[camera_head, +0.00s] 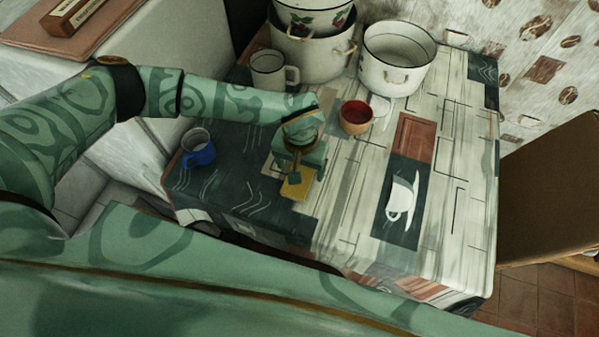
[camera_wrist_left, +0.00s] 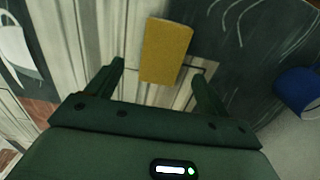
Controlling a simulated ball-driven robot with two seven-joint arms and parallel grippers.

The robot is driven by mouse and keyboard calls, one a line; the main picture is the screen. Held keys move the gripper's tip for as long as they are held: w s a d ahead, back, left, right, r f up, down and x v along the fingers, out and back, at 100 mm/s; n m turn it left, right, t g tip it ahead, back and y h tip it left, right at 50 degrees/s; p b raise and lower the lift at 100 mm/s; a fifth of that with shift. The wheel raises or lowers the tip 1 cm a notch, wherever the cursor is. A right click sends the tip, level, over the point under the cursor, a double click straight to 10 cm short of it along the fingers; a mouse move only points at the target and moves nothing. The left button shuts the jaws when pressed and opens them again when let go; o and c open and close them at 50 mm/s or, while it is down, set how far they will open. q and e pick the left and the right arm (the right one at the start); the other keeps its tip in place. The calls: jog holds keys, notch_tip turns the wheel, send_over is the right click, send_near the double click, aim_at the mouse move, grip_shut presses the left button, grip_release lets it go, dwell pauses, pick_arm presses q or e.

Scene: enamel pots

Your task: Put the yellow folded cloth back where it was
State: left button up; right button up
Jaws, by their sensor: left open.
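The yellow folded cloth (camera_head: 298,184) lies on the patterned tablecloth, near the border between its dark left part and its pale striped part. In the left wrist view the cloth (camera_wrist_left: 166,50) is a flat yellow rectangle, ahead of and between the two fingers. My left gripper (camera_head: 294,176) is over the cloth in the head view and hides part of it. In the left wrist view the fingers of my left gripper (camera_wrist_left: 158,72) are spread apart with nothing between their tips. The height of the gripper above the cloth is hard to tell. My right gripper is not in view.
An orange bowl with red inside (camera_head: 356,117) stands to the right. A white mug (camera_head: 268,70), stacked pots (camera_head: 305,55) and a wide white pot (camera_head: 396,62) stand behind. The table's right front (camera_head: 440,230) is clear.

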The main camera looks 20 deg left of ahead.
pick_arm(q)
notch_tip(320, 180, up, 6)
jog(key=p, duration=0.1)
jog(key=shift+r, duration=0.25)
dwell(0.4)
